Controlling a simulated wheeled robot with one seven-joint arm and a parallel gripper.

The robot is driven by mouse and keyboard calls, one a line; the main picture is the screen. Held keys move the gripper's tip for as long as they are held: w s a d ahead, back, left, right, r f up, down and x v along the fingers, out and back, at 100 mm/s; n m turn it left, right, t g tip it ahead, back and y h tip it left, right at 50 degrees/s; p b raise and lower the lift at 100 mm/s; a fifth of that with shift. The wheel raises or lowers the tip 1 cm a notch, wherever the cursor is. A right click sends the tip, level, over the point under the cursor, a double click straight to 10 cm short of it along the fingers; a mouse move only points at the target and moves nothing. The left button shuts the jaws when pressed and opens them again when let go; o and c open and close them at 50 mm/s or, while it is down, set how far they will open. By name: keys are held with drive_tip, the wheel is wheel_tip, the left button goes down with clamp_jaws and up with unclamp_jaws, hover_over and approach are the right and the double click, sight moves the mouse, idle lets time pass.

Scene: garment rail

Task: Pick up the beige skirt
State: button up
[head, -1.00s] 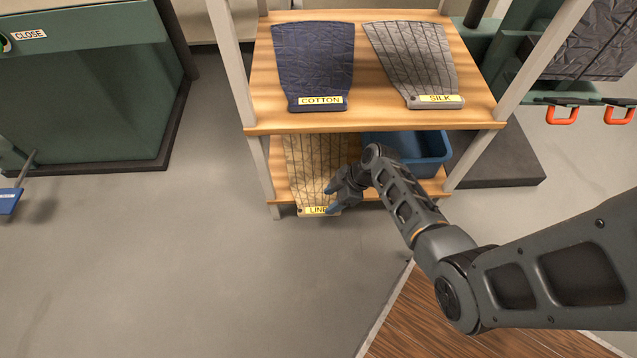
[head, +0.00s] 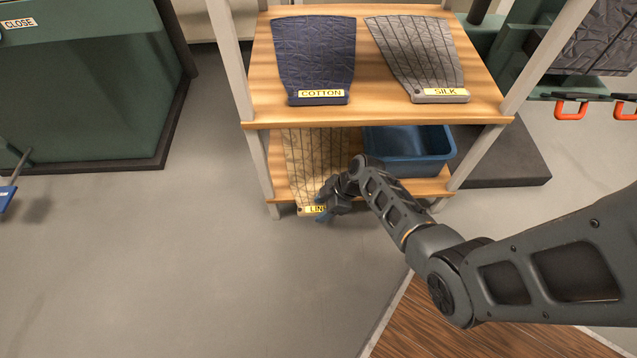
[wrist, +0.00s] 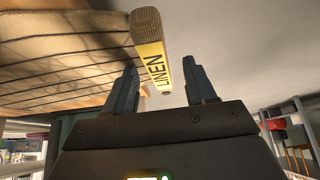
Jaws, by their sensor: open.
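The beige skirt (head: 312,165) lies flat on the lower shelf, its front end with the yellow LINEN label (head: 312,210) at the shelf's front edge. In the wrist view the skirt's checked cloth (wrist: 60,65) fills the upper left, and its label bar (wrist: 148,50) reaches down toward the space between my fingers. My gripper (head: 322,208) is at the right part of the label end and covers some of it. In the wrist view my gripper (wrist: 165,85) has its two fingers apart with nothing clamped. Whether a finger touches the bar cannot be told.
A blue bin (head: 410,150) stands right of the skirt on the lower shelf (head: 280,180). A navy COTTON garment (head: 315,60) and a grey SILK garment (head: 420,60) lie on the upper shelf (head: 375,110). Rack posts stand at both sides. The floor in front is clear.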

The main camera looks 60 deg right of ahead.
drive_tip(key=shift+f, duration=0.1)
clamp_jaws()
idle(0.3)
